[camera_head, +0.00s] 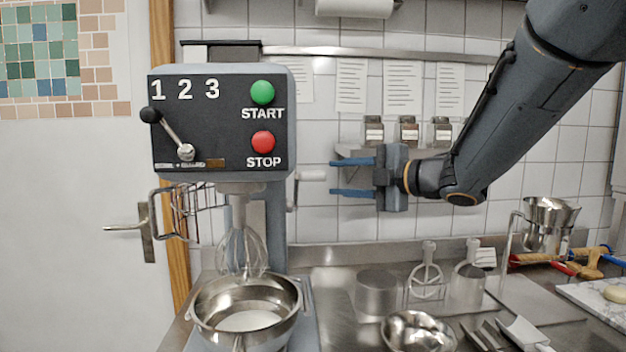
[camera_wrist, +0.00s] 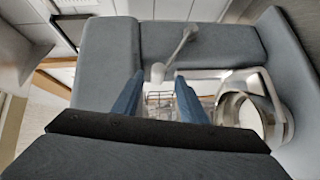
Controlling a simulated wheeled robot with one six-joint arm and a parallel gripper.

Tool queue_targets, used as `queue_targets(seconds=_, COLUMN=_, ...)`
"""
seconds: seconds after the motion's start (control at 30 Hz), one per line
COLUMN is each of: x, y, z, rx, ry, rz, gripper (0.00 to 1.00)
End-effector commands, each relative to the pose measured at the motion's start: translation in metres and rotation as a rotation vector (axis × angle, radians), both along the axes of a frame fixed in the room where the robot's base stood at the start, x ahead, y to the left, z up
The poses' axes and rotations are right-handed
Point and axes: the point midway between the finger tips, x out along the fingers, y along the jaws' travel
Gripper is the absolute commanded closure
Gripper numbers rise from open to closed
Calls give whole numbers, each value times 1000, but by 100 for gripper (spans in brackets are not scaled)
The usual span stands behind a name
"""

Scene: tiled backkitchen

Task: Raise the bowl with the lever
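The mixer's steel bowl (camera_head: 247,308) sits low under the whisk (camera_head: 242,250), with pale contents inside; it also shows at the right in the wrist view (camera_wrist: 243,112). The lever (camera_head: 312,175) sticks out from the mixer's right side, with a pale handle and a thin arm going down. My gripper (camera_head: 332,178) is open and empty just right of the lever's handle, its blue fingers pointing left. In the wrist view the lever's handle end (camera_wrist: 158,72) appears between the two fingertips (camera_wrist: 155,82). I cannot tell whether they touch it.
The mixer's front panel (camera_head: 222,125) carries a speed lever with a black knob (camera_head: 150,115), a green START and a red STOP button. A wire guard (camera_head: 175,212) hangs open on the left. Steel pots, a bowl (camera_head: 418,332) and tools crowd the counter below my arm.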

Motion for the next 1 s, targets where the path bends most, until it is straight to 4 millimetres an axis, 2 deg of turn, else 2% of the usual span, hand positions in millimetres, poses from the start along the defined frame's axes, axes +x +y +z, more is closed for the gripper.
queue_targets(seconds=0.17, x=0, y=11, z=4, rx=-20, ry=-26, rz=50, gripper=61)
queue_targets(seconds=0.6, x=42, y=54, z=-3, rx=-19, ry=-23, rz=47, gripper=61)
queue_targets(seconds=1.0, x=49, y=60, z=-5, rx=-17, ry=-24, rz=43, gripper=61)
